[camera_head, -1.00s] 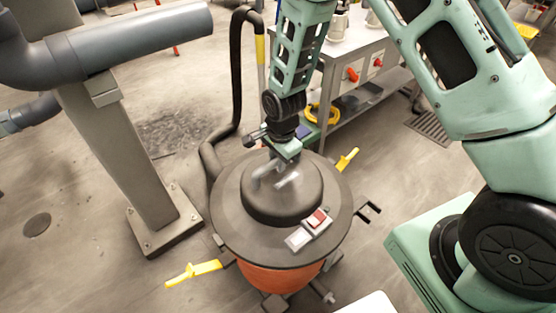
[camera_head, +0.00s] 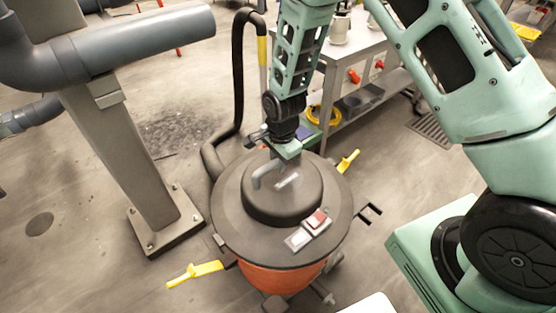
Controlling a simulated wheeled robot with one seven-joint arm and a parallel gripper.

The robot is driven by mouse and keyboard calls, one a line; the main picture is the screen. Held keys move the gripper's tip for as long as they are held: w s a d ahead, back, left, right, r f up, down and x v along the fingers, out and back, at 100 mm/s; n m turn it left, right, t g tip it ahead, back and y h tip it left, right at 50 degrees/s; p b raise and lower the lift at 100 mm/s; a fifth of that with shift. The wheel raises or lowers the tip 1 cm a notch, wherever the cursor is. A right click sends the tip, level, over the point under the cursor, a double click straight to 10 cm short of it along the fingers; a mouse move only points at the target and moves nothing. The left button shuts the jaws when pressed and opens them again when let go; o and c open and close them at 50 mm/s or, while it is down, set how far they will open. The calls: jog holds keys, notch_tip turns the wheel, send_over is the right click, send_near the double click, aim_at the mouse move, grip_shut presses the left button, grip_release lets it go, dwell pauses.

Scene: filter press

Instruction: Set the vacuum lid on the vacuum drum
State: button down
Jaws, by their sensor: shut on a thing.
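The vacuum lid (camera_head: 240,233) is a dark grey disc with a raised dome, a bent grey handle and a red and white switch panel. It lies over the top of the orange vacuum drum (camera_head: 282,281), looking level and roughly centred. The drum's rim is hidden under the lid, so I cannot tell whether it is fully seated. My gripper (camera_head: 279,165) points down at the far side of the dome and is shut on the lid's handle; the fingertips are partly hidden.
Yellow clips (camera_head: 194,272) stick out at the drum's left front and right back. A black hose (camera_head: 237,85) stands behind it. A grey post (camera_head: 130,150) with a thick pipe is at left. A metal workbench (camera_head: 345,55) is behind. Floor at left front is clear.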

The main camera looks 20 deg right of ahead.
jog(key=shift+f, duration=0.25)
jog(key=shift+f+b, duration=0.75)
jog(key=shift+f, duration=0.4)
jog(key=c, duration=1.2)
grip_release()
jog(key=shift+o, duration=0.2)
jog(key=shift+f, duration=0.15)
